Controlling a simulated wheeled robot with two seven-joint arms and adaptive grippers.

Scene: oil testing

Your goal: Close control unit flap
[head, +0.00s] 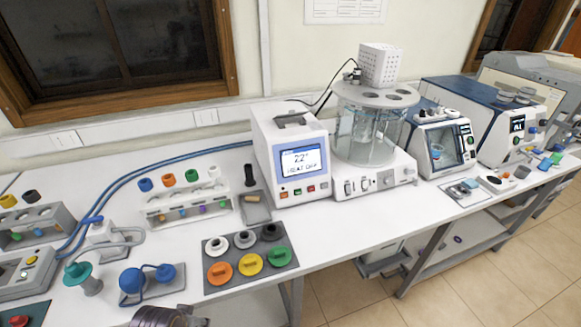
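The likely control unit is a white box (264,165) with a lit screen (303,161) and a row of small coloured buttons. It stands upright on the bench near the middle of the head view. A grey, recessed-looking part (291,119) shows on its top. I cannot tell whether this is the flap, or whether a flap is open or shut. A dark, ribbed metallic part is cut off at the bottom edge, left of centre, and may be part of my arm. No gripper fingers show in the view.
A glass bath (368,137) with a white perforated block above it stands close to the right of the control unit. A rack with coloured caps (188,206) and blue hoses lie to its left. A grey tray with several coloured knobs (291,262) lies in front. Bare bench (340,225) is right of this tray.

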